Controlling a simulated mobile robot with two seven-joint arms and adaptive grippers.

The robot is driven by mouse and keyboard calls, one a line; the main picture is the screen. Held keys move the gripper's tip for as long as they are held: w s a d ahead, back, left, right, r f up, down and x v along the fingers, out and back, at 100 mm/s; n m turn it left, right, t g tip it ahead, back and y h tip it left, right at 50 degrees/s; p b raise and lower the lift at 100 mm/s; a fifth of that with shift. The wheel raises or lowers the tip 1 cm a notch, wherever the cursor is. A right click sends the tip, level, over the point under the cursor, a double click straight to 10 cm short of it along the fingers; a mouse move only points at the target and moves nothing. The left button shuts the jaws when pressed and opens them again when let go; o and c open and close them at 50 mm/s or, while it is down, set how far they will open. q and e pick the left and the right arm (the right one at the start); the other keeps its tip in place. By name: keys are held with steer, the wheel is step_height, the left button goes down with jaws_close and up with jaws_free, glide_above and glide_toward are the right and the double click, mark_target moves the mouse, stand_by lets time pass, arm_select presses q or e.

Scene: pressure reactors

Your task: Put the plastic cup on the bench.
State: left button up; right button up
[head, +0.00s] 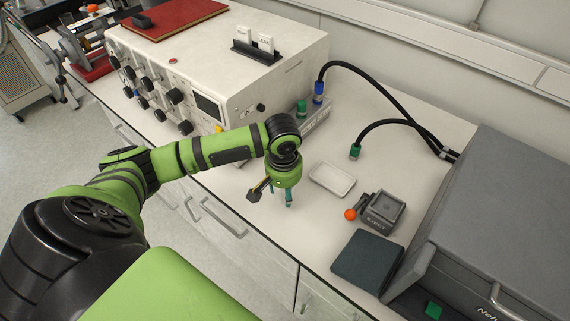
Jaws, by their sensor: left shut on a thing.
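My left gripper (281,193) points down above or at the front part of the white bench (310,237), to the left of a white tray. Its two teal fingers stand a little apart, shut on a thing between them. That thing, which I take to be the plastic cup, is too small and too hidden by the gripper to make out. I cannot tell whether it touches the bench top. No other cup shows on the bench. My right gripper is not in view.
A shallow white tray (332,179), a small grey device (383,210) with an orange knob and a dark flat pad (367,261) lie to the right. A large grey unit (500,215) fills the right side. A cream instrument (215,65) stands behind. Black hoses (378,83) arch over the back.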

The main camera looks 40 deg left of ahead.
arm_select(q)
steer(key=shift+f+p, duration=0.35)
steer(key=shift+f, duration=1.55)
steer(key=shift+f, duration=0.15)
steer(key=o, duration=1)
steer(key=shift+o, duration=0.2)
